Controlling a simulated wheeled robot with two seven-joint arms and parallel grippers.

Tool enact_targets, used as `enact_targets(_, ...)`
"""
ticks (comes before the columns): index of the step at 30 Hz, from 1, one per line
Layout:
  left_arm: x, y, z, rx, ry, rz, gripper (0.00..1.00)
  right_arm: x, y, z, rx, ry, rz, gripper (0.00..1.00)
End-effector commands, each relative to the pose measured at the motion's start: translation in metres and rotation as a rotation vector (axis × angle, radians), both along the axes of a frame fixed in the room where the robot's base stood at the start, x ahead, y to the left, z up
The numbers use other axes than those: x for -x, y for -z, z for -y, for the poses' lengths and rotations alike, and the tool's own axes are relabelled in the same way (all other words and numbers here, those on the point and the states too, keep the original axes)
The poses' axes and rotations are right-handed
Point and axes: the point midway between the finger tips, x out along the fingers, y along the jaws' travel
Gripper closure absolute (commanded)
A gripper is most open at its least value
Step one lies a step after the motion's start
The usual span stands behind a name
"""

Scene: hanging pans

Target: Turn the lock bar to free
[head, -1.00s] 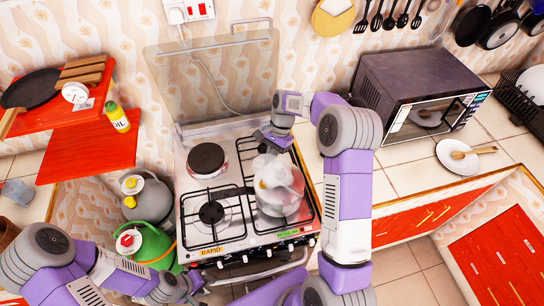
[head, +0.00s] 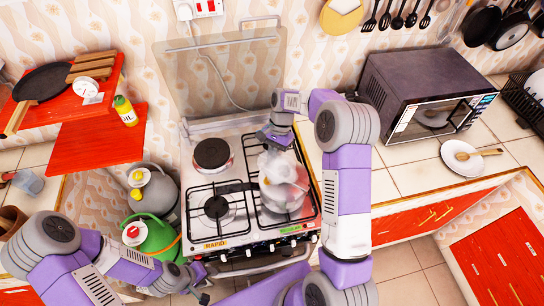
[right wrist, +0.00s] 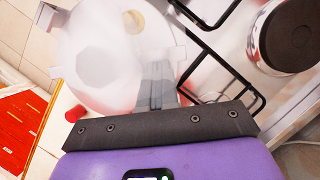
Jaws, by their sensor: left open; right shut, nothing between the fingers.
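A white, glassy pot with a faceted lid (head: 282,188) stands on the right front burner of the stove (head: 232,225). I cannot pick out a lock bar on it for sure. The faceted white lid (right wrist: 100,50) fills the upper left of the right wrist view, with small tabs at its edge. My right gripper (head: 272,142) is shut and empty at the pot's back edge. Its fingers (right wrist: 156,88) reach toward the lid's rim; I cannot tell whether they touch. My left gripper (head: 200,286) is open and empty, low in front of the stove's left front corner.
A microwave (head: 420,95) stands on the counter at the right, with a plate (head: 465,162) in front. A green canister (head: 150,238) and a grey gas cylinder (head: 153,190) stand left of the stove. Red shelves (head: 95,142) hold an oil bottle (head: 125,110). A clear lid stands upright behind the burners.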

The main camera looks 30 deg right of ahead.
Motion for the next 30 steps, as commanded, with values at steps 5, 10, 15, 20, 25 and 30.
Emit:
enact_targets(5,0.000,-0.021,0.000,0.000,0.000,0.000,0.57,-0.002,-0.024,0.008,0.000,0.006,0.001,1.00)
enact_targets(10,0.000,-0.045,0.000,0.000,0.000,0.000,0.57,-0.005,-0.051,0.019,0.000,0.009,0.001,1.00)
enact_targets(15,0.000,-0.064,0.000,0.000,0.000,0.000,0.57,-0.007,-0.073,0.029,-0.001,0.013,0.001,1.00)
enact_targets(20,0.000,-0.074,0.000,0.000,0.000,0.000,0.57,-0.008,-0.085,0.036,0.000,0.015,0.000,1.00)
enact_targets(25,0.000,-0.078,0.000,0.000,0.000,0.000,0.57,-0.008,-0.090,0.039,0.000,0.017,0.000,1.00)
enact_targets(30,0.000,-0.077,0.000,0.000,0.000,0.000,0.57,-0.008,-0.090,0.039,-0.001,0.017,-0.001,1.00)
